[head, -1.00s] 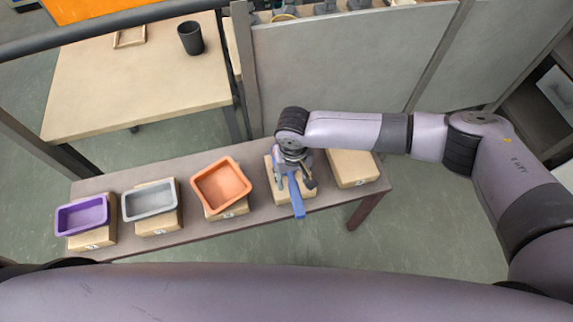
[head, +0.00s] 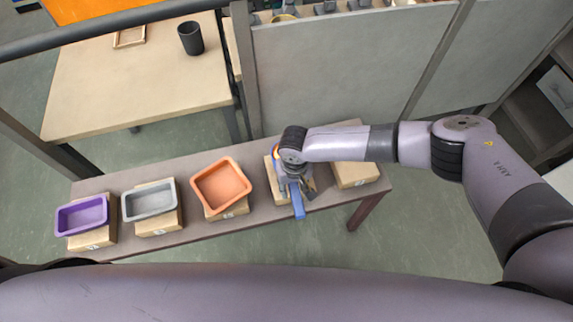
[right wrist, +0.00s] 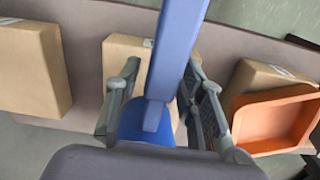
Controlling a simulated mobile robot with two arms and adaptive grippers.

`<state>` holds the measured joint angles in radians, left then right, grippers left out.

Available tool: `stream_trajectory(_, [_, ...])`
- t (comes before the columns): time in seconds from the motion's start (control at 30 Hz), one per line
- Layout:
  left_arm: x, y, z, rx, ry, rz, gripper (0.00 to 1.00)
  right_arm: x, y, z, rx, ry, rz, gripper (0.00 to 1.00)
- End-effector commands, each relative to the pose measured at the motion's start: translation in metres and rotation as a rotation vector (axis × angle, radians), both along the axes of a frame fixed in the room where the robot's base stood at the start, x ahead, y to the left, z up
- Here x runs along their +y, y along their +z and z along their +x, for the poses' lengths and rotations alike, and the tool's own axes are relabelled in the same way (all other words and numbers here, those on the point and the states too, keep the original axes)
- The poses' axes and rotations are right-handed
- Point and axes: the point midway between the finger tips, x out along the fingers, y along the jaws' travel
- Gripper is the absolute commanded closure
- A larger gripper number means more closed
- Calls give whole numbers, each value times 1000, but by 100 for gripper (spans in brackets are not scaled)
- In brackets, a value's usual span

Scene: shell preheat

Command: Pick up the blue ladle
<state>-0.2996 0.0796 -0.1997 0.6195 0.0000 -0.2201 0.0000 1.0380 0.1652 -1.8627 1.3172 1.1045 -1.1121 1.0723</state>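The blue ladle (head: 298,205) rests on a light wooden block on the narrow brown table, with its handle toward the near edge. My right gripper (head: 299,186) is down over it and hides much of it in the head view. In the right wrist view, the ladle's handle (right wrist: 175,45) runs between the two spread fingers of my right gripper (right wrist: 163,70). Part of its blue bowl (right wrist: 133,122) shows between the fingers, lower down. The fingers look open, and I see no clear grip on the handle. My left gripper is not in view.
An orange tray (head: 221,171), a grey tray (head: 150,216) and a purple tray (head: 82,230) stand on blocks to the left. A bare block (head: 355,175) is to the right. A grey panel (head: 345,75) stands behind. A black cup (head: 191,38) is on another table.

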Motion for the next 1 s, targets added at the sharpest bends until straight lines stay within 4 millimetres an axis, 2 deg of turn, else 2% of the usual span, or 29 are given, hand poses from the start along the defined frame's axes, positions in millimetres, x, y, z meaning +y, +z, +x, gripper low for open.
stream_trajectory(0.07, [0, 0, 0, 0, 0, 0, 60, 0, 0, 0, 0, 0, 0, 71])
stream_trajectory(0.5, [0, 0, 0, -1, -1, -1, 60, 0, 0, 0, 0, 0, 0, 100])
stream_trajectory(1.0, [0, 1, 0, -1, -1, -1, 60, 1, 5, 1, -2, 0, 1, 100])
